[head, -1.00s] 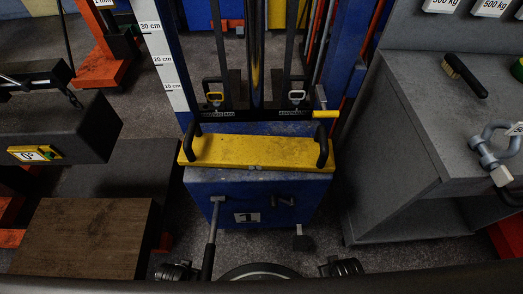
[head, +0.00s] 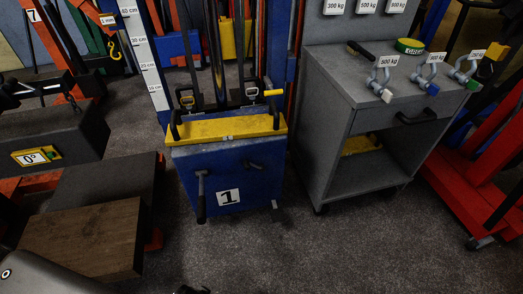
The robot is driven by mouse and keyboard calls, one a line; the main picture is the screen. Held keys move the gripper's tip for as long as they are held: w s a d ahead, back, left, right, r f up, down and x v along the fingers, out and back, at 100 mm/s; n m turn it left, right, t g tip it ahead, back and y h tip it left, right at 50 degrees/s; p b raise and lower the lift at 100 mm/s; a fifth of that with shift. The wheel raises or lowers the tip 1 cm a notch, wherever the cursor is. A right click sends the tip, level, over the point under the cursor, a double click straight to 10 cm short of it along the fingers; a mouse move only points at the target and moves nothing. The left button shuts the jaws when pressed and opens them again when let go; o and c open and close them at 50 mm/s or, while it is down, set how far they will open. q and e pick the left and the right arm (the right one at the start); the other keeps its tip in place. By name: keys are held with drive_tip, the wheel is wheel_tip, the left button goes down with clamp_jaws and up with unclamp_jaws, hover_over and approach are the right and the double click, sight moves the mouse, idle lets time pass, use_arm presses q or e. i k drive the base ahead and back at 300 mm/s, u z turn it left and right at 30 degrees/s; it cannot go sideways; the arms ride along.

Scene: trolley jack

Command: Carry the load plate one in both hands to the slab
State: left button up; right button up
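The yellow plate (head: 222,128) with a black upright handle at each end lies on top of the blue box front marked "1" (head: 228,197); I take it for load plate one. Left of it are a brown wooden slab (head: 85,240) and a dark grey slab (head: 108,183) low over the floor; I cannot tell which one the task means. A small black part at the bottom edge may be my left gripper (head: 190,290); it is cut off, well below and apart from the plate, and its fingers cannot be made out. My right gripper is not in view.
A grey cabinet (head: 340,120) with shackles on top stands close right of the plate. A dark block with a "0°" sign (head: 38,157) stands at the left. A red frame (head: 465,195) is at far right. The floor in front (head: 330,250) is clear.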

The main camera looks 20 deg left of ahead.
sight(74, 247)
drive_tip(key=u, duration=0.7)
drive_tip(key=i, duration=0.7)
drive_tip(key=u, duration=0.1)
